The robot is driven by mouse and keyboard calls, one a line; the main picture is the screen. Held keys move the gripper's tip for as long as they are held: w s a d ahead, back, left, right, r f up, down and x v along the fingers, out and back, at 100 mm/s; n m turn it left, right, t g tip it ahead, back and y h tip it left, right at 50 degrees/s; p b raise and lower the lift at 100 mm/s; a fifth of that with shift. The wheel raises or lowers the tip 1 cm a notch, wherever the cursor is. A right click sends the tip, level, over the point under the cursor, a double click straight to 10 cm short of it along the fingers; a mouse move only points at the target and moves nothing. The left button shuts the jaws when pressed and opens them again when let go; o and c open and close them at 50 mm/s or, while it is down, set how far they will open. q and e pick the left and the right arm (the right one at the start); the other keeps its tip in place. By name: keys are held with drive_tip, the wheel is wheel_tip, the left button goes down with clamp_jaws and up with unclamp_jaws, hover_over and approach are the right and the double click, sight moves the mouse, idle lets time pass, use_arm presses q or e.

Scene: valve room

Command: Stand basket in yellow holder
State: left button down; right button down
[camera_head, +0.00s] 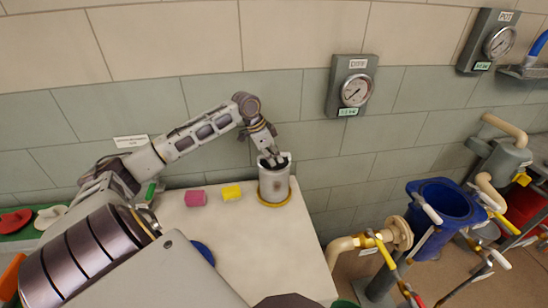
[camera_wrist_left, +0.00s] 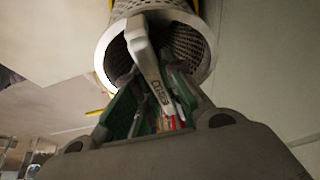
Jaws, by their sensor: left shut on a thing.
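The basket (camera_head: 274,184) is a grey metal cylinder, upright near the back right corner of the white table. In the left wrist view the basket (camera_wrist_left: 202,50) shows perforated walls, a bright rim and a pale handle across its mouth. My left gripper (camera_head: 272,160) is at the basket's top, and its green-lined fingers (camera_wrist_left: 155,110) are shut on the handle. The yellow holder (camera_head: 277,204) shows as a ring at the basket's foot. I cannot tell whether the basket rests on the holder's bottom. My right gripper is not in view.
A pink cylinder (camera_head: 196,198) and a yellow block (camera_head: 232,192) lie left of the basket on the white table (camera_head: 255,245). A gauge (camera_head: 353,88) hangs on the wall behind. A blue bucket (camera_head: 440,200) and pipes with valves stand right of the table.

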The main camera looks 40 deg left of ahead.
use_arm(q)
drive_tip(key=shift+r, duration=0.1)
drive_tip(key=c, duration=1.4)
unclamp_jaws()
drive_tip(key=shift+c, duration=0.2)
drive_tip(key=shift+o, duration=0.4)
drive_tip(key=o, duration=0.3)
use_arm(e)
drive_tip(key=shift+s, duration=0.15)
use_arm(q)
drive_tip(key=shift+r+p, duration=0.2)
drive_tip(key=shift+p, duration=0.1)
drive_tip(key=shift+r, duration=0.15)
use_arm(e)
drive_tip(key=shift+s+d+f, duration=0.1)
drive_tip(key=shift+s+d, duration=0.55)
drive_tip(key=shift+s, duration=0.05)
